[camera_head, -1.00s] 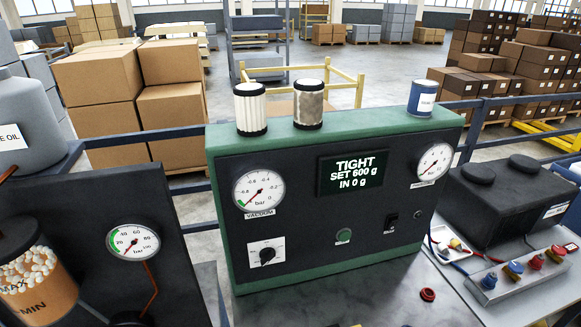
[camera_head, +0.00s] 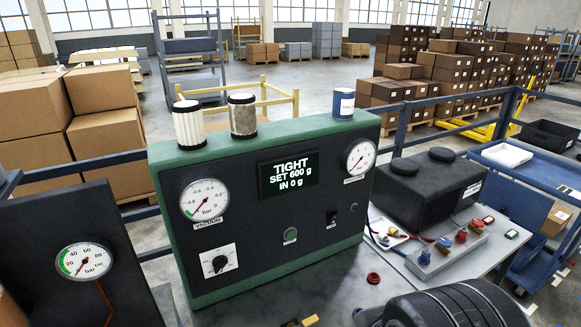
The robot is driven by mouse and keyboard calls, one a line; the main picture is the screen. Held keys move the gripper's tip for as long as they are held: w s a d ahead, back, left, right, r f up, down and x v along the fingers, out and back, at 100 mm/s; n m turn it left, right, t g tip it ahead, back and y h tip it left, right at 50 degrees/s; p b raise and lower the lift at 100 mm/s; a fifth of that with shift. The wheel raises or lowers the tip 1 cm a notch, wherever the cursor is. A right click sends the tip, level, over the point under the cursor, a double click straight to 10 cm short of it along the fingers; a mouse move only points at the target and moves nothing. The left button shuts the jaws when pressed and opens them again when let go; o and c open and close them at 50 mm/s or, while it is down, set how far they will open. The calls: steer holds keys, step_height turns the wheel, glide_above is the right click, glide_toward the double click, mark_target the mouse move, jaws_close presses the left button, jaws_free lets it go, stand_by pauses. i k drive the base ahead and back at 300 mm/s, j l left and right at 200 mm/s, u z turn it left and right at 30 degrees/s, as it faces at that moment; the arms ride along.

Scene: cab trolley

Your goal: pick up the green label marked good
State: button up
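I cannot make out a green label marked good in this view. My gripper's fingers are not seen. A large black ribbed rounded shape fills the bottom right; I cannot tell whether it is part of my arm.
A green-cased panel (camera_head: 165,228) with gauges and a "TIGHT SET 600 g IN 0 g" display stands at the centre. Right of it are a black box (camera_head: 425,195), a grey block with coloured knobs (camera_head: 448,250) and a red ring (camera_head: 373,278). Blue rails run behind.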

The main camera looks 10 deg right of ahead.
mark_target(511, 234)
steer(key=z, duration=1.8)
